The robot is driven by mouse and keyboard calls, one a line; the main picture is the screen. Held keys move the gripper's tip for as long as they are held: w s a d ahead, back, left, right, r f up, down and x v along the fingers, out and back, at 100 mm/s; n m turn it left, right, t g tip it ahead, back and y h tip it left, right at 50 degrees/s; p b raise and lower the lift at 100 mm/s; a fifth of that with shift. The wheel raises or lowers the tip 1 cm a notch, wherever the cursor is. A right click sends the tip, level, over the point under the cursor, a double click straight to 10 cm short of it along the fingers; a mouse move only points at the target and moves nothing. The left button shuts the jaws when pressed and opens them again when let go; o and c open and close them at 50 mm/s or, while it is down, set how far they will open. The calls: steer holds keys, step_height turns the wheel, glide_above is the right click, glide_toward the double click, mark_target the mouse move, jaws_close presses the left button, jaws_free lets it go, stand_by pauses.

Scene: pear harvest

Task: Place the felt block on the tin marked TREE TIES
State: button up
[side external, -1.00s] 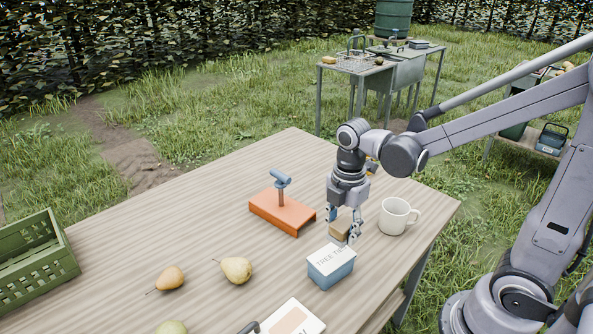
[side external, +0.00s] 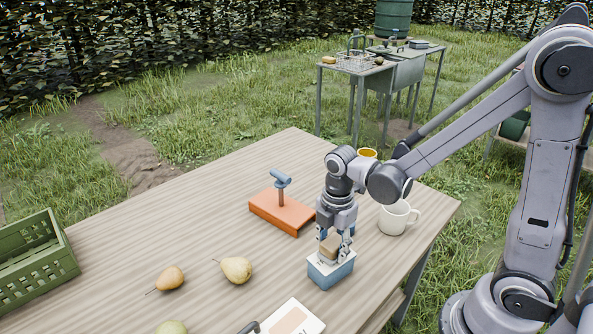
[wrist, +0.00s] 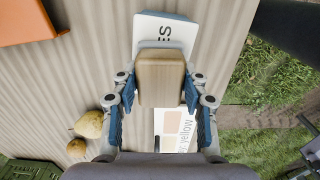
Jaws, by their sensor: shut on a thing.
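The felt block (side external: 329,246) is a small tan, wood-coloured block. My gripper (side external: 333,250) is shut on it, with a finger on each side. In the wrist view the block (wrist: 161,80) sits between the blue finger pads. The tin marked TREE TIES (side external: 330,276) is blue with a white lid and stands on the table. The block is over the lid in the side view; whether it touches the lid I cannot tell. In the wrist view the tin's lid (wrist: 167,30) shows beyond the block, with its lettering partly hidden.
An orange stand with a blue-topped post (side external: 278,211) is left of my gripper. A white mug (side external: 396,217) is close on the right. Pears (side external: 236,270), a white card (side external: 292,318) and a green crate (side external: 38,262) lie toward the front and left.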

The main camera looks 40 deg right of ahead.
mark_target(334, 241)
steer(key=shift+f, duration=0.1)
steer(key=o, duration=1.1)
steer(key=shift+o, duration=0.2)
steer(key=s+d+r+m+t, duration=0.1)
steer(key=s+r+m+t, duration=0.1)
steer(key=r+m, duration=0.4)
steer(key=s+d+r+m+t, duration=0.1)
steer(key=r+m+t, duration=0.4)
steer(key=m, duration=0.7)
step_height(334, 241, up, 2)
steer(key=shift+s+r, duration=0.1)
steer(key=shift+s, duration=0.25)
steer(key=shift+d, duration=0.1)
